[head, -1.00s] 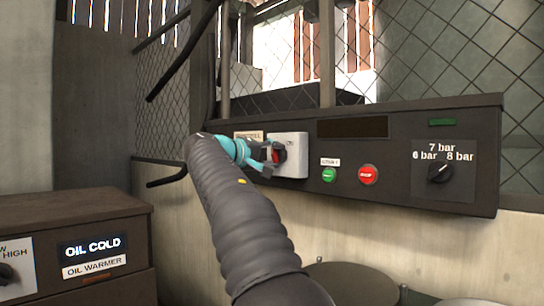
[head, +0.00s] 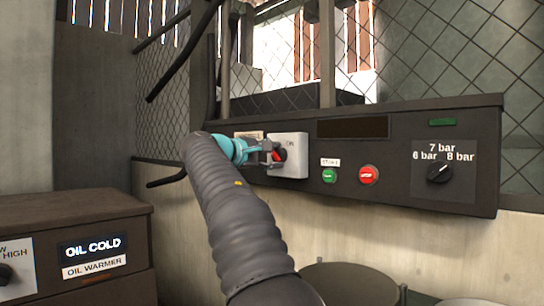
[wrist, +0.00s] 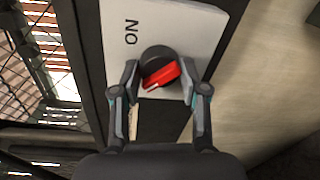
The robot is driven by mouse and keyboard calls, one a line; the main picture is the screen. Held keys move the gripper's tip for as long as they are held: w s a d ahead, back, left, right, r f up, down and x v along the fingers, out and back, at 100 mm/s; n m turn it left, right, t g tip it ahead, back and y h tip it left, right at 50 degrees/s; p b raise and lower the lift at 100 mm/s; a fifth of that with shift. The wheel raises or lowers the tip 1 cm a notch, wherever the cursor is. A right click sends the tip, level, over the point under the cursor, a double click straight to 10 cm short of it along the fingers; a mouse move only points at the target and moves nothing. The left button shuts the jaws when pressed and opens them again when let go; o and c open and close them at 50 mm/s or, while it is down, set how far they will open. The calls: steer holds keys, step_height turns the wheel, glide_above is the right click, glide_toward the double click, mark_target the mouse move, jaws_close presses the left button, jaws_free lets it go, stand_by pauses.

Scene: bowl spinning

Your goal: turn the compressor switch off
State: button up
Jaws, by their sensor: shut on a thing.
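The compressor switch is a black round knob with a red handle (wrist: 161,76) on a white plate (wrist: 180,25) marked ON. In the head view the red handle (head: 279,155) shows on the white plate (head: 296,143) at the left of the dark panel. My gripper (wrist: 158,85) has one finger on each side of the knob and is shut on it. The red handle sits tilted in the wrist view, partly between the fingertips. In the head view my gripper (head: 275,156) reaches the knob from the left and hides part of it.
The dark panel (head: 400,197) also carries a green button (head: 329,175), a red button (head: 368,174) and a pressure knob (head: 440,173). A brown oil warmer box (head: 120,225) stands at lower left. Wire mesh (head: 420,50) rises behind the panel.

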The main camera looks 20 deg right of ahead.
steer(key=shift+r, duration=0.1)
steer(key=o, duration=1.1)
steer(key=shift+d, duration=0.1)
steer(key=shift+o, duration=0.2)
steer(key=shift+s+a, duration=0.1)
steer(key=shift+a, duration=0.25)
steer(key=v, duration=1.1)
steer(key=shift+a, duration=0.2)
steer(key=shift+s, duration=0.1)
